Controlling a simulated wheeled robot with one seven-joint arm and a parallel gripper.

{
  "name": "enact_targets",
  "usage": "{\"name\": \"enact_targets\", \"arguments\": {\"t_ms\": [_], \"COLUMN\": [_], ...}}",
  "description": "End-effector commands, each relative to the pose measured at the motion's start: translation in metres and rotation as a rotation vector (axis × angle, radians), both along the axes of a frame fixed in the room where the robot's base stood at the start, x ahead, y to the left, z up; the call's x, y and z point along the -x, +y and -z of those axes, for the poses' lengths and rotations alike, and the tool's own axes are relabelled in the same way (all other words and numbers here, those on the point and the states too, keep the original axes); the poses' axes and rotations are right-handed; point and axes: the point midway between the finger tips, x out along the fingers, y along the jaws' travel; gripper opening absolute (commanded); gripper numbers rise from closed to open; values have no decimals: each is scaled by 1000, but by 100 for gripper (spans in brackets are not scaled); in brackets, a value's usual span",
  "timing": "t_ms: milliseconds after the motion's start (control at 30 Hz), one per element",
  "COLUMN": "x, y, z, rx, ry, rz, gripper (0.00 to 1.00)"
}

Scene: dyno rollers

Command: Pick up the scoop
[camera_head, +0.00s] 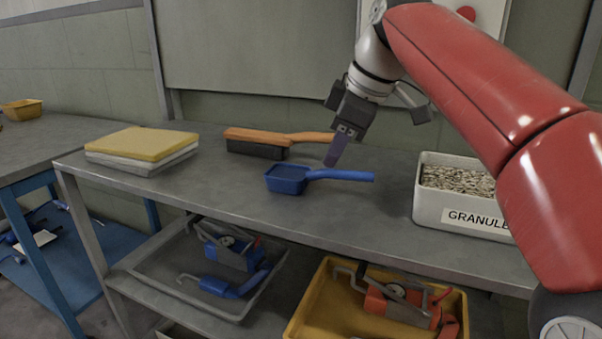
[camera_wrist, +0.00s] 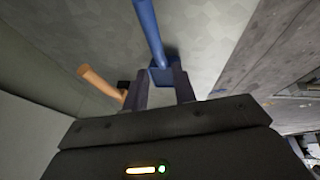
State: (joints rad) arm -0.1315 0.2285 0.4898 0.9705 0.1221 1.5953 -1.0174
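The blue scoop (camera_head: 287,181) lies on the grey bench top, its square bowl to the left and its handle pointing right. My gripper (camera_head: 331,163) points down just above and behind the handle, close to where it joins the bowl. Its fingers overlap in the head view, so a small gap or contact there cannot be told. In the wrist view my gripper (camera_wrist: 160,72) has its two fingers apart. The scoop's handle (camera_wrist: 149,30) shows beyond the fingertips, and part of the bowl shows between them. Nothing is held.
A brush (camera_head: 258,143) with an orange handle lies close behind the scoop. A white bin of granules (camera_head: 428,205) stands to the right. Yellow and white pads (camera_head: 142,144) are stacked at left. A grey tray (camera_head: 172,290) and yellow tray (camera_head: 313,300) with tools sit below.

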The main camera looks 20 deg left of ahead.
Motion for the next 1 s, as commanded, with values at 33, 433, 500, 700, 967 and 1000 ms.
{"name": "enact_targets", "arguments": {"t_ms": [33, 433, 500, 700, 967, 1000], "x": [0, -12, -13, -13, -13, -13], "y": [3, 24, 26, 28, 27, 27], "z": [8, 56, 60, 62, 62, 62], "rx": [1, 2, 2, 1, 1, 1], "ry": [1, 3, 2, 1, 1, 1], "rz": [-1, 1, 2, 2, 2, 2], "gripper": [27, 27, 27, 27, 2, 0]}}
